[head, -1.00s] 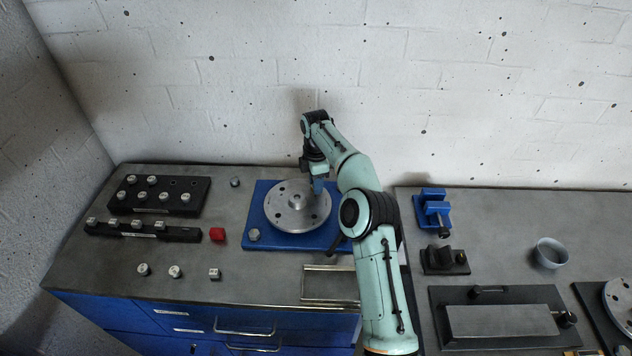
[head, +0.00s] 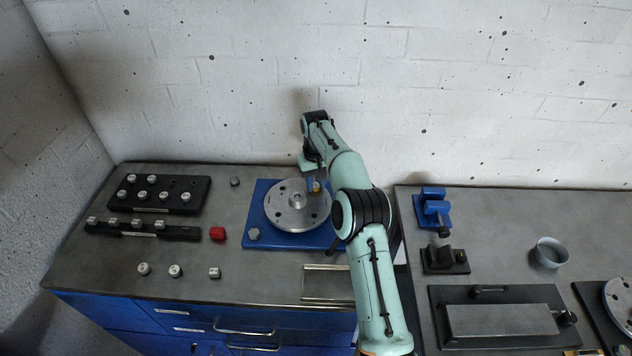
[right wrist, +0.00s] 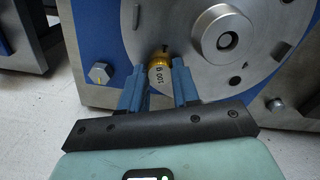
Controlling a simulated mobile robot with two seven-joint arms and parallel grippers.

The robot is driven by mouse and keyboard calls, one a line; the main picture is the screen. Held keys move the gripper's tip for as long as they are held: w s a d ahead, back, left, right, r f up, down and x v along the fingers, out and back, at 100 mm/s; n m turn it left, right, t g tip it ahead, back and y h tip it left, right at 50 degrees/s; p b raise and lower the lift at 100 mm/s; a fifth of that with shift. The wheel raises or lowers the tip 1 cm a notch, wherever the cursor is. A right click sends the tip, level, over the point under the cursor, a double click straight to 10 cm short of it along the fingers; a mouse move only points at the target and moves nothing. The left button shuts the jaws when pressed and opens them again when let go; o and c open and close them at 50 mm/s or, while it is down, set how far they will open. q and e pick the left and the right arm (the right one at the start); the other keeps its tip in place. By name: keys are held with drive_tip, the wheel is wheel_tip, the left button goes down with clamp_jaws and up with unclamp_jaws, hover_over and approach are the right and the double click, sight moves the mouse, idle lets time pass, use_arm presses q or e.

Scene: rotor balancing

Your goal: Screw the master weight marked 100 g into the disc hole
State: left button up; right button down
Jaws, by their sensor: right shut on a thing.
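The silver disc (head: 290,212) lies on the blue base plate (head: 263,190) and has several holes around a central hub. In the right wrist view the disc (right wrist: 185,25) fills the upper middle. My right gripper (right wrist: 159,78) is shut on a brass weight (right wrist: 158,76) with dark markings that seem to read 100. The weight is at the disc's face near its rim, beside a dark hole or slot. I cannot tell how deep it sits. In the head view the brass weight (head: 317,188) shows small at the disc's upper right. My left gripper is not in view.
Black racks with several silver weights (head: 152,180) stand at the left, with a red block (head: 217,233) beside them. Loose weights (head: 175,271) lie in front. A hex bolt (head: 253,234) sits on the base plate's corner. A metal tray (head: 325,284) lies in front of it.

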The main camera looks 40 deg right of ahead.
drive_tip(key=shift+s+f+m, duration=0.1)
drive_tip(key=shift+f+m, duration=0.1)
drive_tip(key=shift+m, duration=0.1)
drive_tip(key=m, duration=0.3)
drive_tip(key=shift+a, duration=0.1)
drive_tip(key=m, duration=0.4)
drive_tip(key=shift+m, duration=0.4)
drive_tip(key=m, duration=0.4)
drive_tip(key=shift+m, duration=0.3)
drive_tip(key=m, duration=0.4)
drive_tip(key=c, duration=0.8)
unclamp_jaws()
drive_tip(key=shift+w, duration=0.2)
drive_tip(key=shift+c, duration=0.5)
drive_tip(key=shift+r, duration=0.15)
